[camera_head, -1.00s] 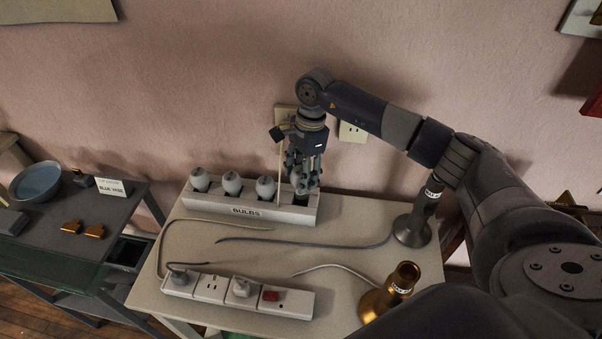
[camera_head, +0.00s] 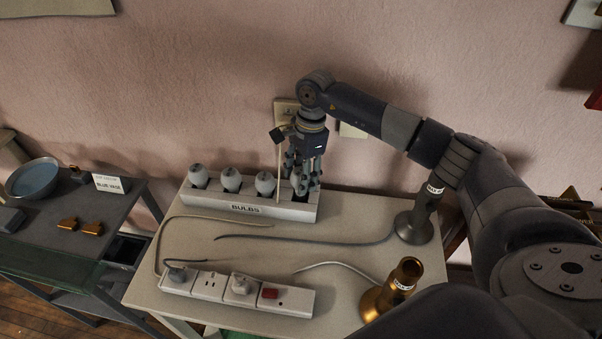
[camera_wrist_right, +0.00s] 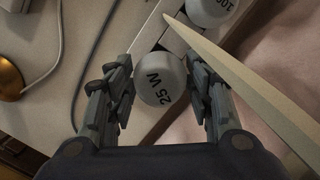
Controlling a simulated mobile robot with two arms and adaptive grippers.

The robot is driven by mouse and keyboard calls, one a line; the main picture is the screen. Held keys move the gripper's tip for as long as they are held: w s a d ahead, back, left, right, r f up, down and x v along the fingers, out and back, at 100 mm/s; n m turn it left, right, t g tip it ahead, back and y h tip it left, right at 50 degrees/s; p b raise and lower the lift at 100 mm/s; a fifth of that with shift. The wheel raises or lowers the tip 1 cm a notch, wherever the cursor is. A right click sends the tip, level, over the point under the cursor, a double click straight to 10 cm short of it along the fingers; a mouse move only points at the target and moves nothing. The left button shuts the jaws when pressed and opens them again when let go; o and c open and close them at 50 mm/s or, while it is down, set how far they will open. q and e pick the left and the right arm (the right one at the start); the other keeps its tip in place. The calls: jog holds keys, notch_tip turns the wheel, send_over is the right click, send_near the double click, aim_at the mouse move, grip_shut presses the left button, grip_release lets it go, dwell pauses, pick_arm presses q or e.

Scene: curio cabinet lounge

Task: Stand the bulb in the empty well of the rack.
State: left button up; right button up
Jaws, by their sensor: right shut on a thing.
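The rack (camera_head: 210,201), a pale block marked BULBS, stands at the back of the table. Three grey-white bulbs stand in its wells, such as the one beside my gripper (camera_head: 265,183). My right gripper (camera_head: 302,190) points down over the rack's right-end well. In the right wrist view it is shut on a bulb marked 25 W (camera_wrist_right: 160,80), with a finger on each side. The fingers hide most of this bulb in the head view. I cannot tell how deep its base sits in the well. My left gripper is not in view.
A thin pale rod (camera_head: 279,165) stands close left of my right gripper. A power strip (camera_head: 210,287) and loose cords lie in front of the rack. A dark lamp base (camera_head: 413,228) and a brass one (camera_head: 378,302) stand to the right. The wall is close behind.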

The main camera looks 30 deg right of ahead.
jog(key=shift+f+b, duration=1.3)
jog(key=shift+f, duration=0.45)
jog(key=o, duration=1.6)
